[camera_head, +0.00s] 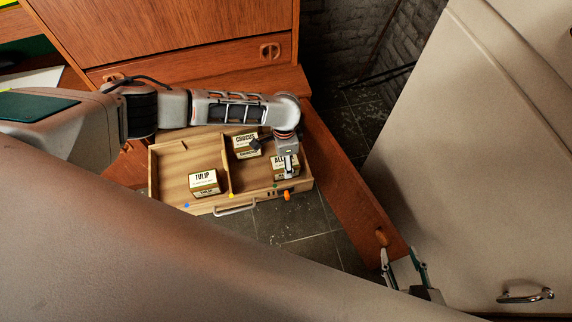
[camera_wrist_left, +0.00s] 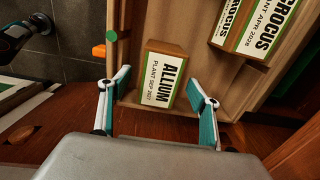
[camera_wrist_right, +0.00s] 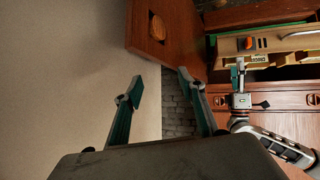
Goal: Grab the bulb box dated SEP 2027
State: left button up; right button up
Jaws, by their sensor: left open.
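The ALLIUM box (camera_head: 278,163) stands in the right part of a wooden drawer-like tray (camera_head: 168,203). In the left wrist view its label reads PLANT SEP 2027 (camera_wrist_left: 160,88). My left gripper (camera_head: 287,172) is over this box, open, with its fingertips (camera_wrist_left: 159,82) on either side of the box's near end; contact cannot be told. The CROCUS box (camera_head: 246,144) is behind it, and its label reads PLANT APR 2028 (camera_wrist_left: 255,30). The TULIP box (camera_head: 203,182) stands in the left compartment; its date is unreadable. My right gripper (camera_head: 404,258) is open and empty.
A divider (camera_head: 226,165) splits the tray. A metal handle (camera_head: 235,209) and an orange piece (camera_head: 287,196) are at its front. A long wooden panel with a knob (camera_head: 381,238) runs close to my right gripper. A large beige appliance (camera_head: 480,150) stands right.

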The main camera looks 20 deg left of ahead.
pick_arm(q)
notch_tip(320, 180, down, 4)
jog(key=shift+s+r+b, duration=0.1)
jog(key=shift+r+b, duration=0.15)
jog(key=shift+b, duration=0.2)
jog(key=shift+r, duration=0.2)
jog(key=c, duration=1.4)
